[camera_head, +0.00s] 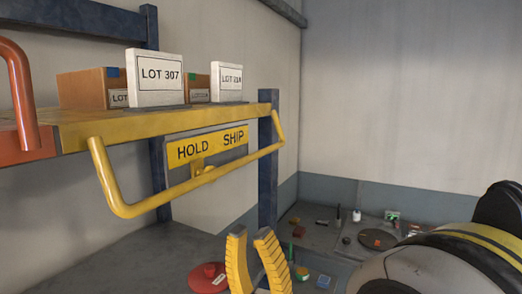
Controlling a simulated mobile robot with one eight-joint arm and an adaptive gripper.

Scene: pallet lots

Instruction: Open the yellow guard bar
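The yellow guard bar (165,197) is a bent tube on the front of a yellow-edged shelf (130,127). Its ends meet the shelf near the left and right of the front edge, and its long straight run hangs below and in front of that edge. My gripper (251,235) is at the bottom centre, with its two yellow ribbed fingers pointing up. The fingertips are apart with nothing seen between them. They appear below the bar's right half in the picture, with no visible contact. The gripper's base is cut off by the frame.
A yellow HOLD SHIP sign (183,152) sits behind the bar. White LOT cards (155,92) and brown boxes (82,88) stand on the shelf. An orange-red tube (19,85) is at far left, a blue post (268,180) at right. Small items lie on a lower surface behind.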

